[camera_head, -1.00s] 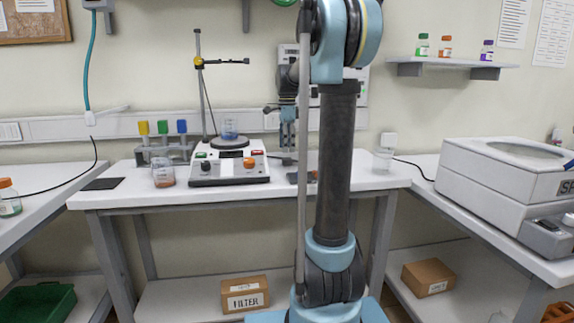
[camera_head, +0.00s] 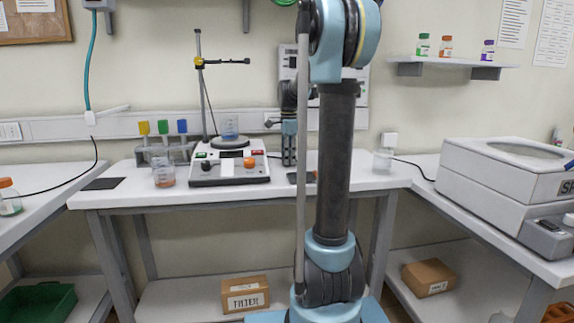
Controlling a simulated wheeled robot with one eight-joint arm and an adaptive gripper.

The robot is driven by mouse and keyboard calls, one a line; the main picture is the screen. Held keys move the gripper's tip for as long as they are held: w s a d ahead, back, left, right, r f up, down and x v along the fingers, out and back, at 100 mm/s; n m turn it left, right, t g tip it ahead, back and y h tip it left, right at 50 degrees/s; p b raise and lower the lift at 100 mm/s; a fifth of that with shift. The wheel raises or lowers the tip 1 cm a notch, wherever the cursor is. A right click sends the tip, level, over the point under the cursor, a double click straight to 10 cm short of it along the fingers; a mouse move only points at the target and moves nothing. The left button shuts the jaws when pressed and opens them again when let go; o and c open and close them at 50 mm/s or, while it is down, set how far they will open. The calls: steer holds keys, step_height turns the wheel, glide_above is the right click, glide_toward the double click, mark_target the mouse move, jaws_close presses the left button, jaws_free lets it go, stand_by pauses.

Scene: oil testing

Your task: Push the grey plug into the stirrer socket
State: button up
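The stirrer (camera_head: 229,172) is a white box with knobs on the middle bench, with a beaker of bluish liquid (camera_head: 229,130) on top. My gripper (camera_head: 288,160) points down just right of the stirrer, low over the bench top. It is small and dark here, partly beside my own arm links, and its fingers cannot be made out as open or shut. I cannot make out the grey plug, nor whether it is held. A small pale socket plate (camera_head: 272,119) shows on the wall trunking left of my wrist; whether it is the stirrer socket is unclear.
A stand with a clamp (camera_head: 200,90) rises behind the stirrer. A beaker of orange liquid (camera_head: 164,174) and a rack with coloured tops (camera_head: 163,150) stand left. A glass beaker (camera_head: 383,160) stands right. A large white machine (camera_head: 500,185) fills the right bench.

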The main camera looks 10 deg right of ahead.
steer(key=shift+c, duration=0.5)
steer(key=shift+r, duration=0.15)
step_height(320, 180, up, 10)
stand_by(0.4)
steer(key=shift+s, duration=0.1)
